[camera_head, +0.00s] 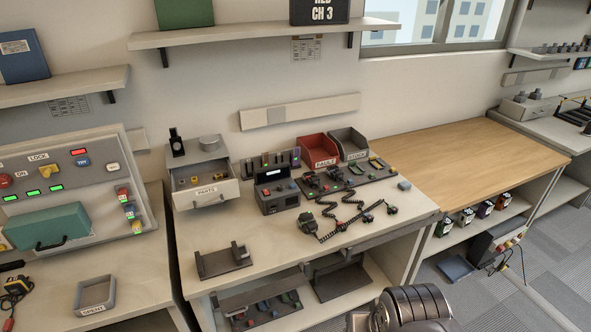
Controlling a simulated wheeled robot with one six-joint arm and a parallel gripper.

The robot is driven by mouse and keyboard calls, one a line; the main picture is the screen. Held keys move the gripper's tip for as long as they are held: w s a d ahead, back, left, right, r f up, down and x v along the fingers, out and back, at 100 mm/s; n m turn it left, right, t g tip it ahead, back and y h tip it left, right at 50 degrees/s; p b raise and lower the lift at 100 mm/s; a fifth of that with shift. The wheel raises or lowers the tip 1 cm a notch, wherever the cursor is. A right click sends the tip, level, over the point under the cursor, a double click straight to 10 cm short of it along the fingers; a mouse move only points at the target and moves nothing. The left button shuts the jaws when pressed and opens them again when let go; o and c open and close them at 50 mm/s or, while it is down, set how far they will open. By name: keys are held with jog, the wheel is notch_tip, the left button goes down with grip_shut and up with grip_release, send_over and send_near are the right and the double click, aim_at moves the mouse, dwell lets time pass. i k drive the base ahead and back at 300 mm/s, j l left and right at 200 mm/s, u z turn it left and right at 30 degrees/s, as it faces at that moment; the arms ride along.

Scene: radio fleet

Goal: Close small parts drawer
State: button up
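The small parts drawer (207,195) has a pale front labelled PARTS and is part of a small grey cabinet (201,151) on the middle workbench. The drawer is pulled out toward the front of the bench. A few small coloured parts are visible inside it. A grey rounded part of my arm shows at the bottom edge, well to the lower right of the drawer. My gripper's fingers are not in view.
A dark radio unit (277,192) stands right of the drawer, with handsets and coiled cords (340,215) beyond it. A dark open holder (222,261) sits at the bench's front left. Bare benchtop (200,235) lies before the drawer. A control panel stands to the left.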

aim_at(209, 192)
jog(key=i, duration=1.05)
